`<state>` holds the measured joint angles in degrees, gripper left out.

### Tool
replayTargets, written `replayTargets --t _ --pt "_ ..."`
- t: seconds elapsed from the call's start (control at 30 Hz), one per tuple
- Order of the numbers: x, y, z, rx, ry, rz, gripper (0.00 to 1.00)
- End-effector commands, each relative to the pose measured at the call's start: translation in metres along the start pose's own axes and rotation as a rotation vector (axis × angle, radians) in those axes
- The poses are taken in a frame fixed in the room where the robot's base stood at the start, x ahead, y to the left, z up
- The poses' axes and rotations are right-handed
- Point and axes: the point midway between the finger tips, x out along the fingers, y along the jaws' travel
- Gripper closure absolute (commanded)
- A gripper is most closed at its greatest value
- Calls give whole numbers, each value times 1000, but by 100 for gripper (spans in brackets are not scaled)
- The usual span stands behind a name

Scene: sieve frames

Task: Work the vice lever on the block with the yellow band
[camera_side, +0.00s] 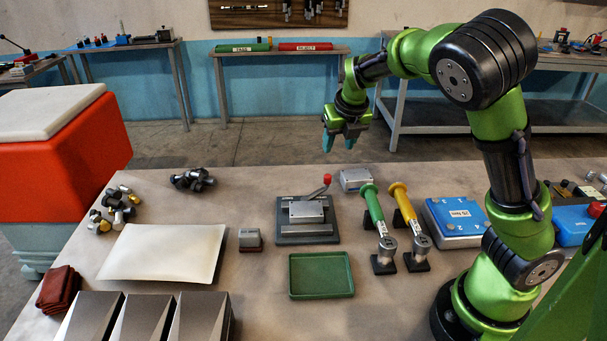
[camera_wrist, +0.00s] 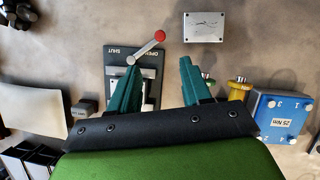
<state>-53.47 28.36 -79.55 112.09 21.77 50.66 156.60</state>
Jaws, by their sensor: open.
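The vice (camera_side: 283,236) is a dark plate with grey jaws on the table, and a grey block (camera_side: 306,211) sits between them. I cannot make out a yellow band on it. The vice lever (camera_side: 319,190) ends in a red knob (camera_side: 327,179). In the wrist view the lever (camera_wrist: 146,47) slants up and right, its red knob (camera_wrist: 160,35) beyond the plate edge on the side marked OPEN; SHUT is marked at left. My gripper (camera_side: 338,144) is open and empty, above and behind the vice, apart from the lever. My left finger hides part of the vice in the wrist view.
Green-handled (camera_side: 373,208) and yellow-handled (camera_side: 404,207) tools stand on holders nearby, beside a blue box (camera_side: 453,218).

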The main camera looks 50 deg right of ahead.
Motion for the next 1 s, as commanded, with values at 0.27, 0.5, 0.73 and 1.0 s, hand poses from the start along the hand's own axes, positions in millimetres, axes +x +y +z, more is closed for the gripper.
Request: replayTargets --t 0.27,0.5,0.73,1.0 --pt "-29 1 0 -1 0 1 52" --pt "-33 0 0 0 1 0 52" --pt "-32 0 0 -25 0 0 52" --pt "-18 8 -24 -603 58 23 52"
